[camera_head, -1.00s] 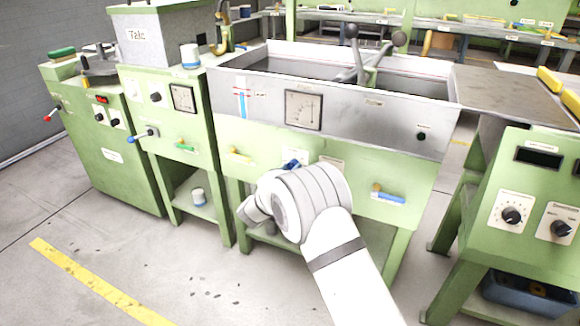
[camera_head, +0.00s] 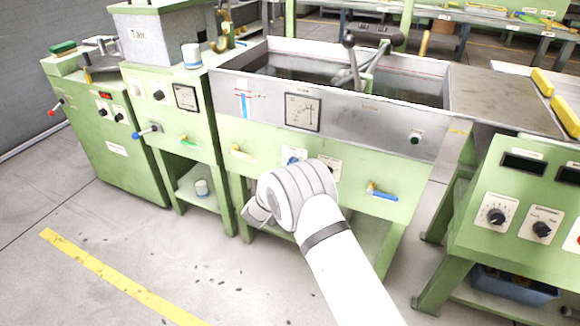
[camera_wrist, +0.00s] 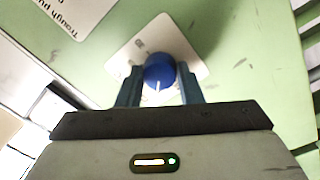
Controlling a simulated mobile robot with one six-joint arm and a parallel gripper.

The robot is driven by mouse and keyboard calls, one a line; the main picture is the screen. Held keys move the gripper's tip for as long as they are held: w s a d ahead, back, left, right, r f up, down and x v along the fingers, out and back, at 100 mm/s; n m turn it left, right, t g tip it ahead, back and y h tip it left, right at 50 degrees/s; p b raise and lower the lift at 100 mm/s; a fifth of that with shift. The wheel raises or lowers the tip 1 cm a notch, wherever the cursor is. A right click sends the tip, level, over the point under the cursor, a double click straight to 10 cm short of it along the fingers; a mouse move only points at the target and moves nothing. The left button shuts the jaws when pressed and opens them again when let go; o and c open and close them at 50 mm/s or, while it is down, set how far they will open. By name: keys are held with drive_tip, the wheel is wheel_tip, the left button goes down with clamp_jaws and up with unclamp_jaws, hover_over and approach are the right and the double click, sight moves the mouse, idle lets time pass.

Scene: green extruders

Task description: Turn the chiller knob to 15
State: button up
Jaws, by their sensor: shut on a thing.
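In the wrist view a round blue knob (camera_wrist: 158,72) with a white pointer mark sits on a pale plate (camera_wrist: 192,60) on the green panel. My gripper (camera_wrist: 158,88) has a finger on each side of the knob and is shut on it. The plate's scale numbers are too small or hidden to read. In the head view the blue knob (camera_head: 293,155) shows partly on the front of the green machine below the steel trough, just above my white wrist, which hides my fingers.
A white label with "Trough pu..." (camera_wrist: 75,12) is on the panel near the knob. The steel trough (camera_head: 375,125) is above. Open floor lies left.

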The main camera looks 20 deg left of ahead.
idle(0.4)
drive_tip(key=o, duration=1)
drive_tip(key=s, duration=0.2)
drive_tip(key=s+p, duration=0.1)
drive_tip(key=s, duration=0.2)
drive_tip(key=s+a, duration=0.1)
drive_tip(key=s, duration=0.1)
drive_tip(key=shift+s+f, duration=0.15)
drive_tip(key=shift+s, duration=0.2)
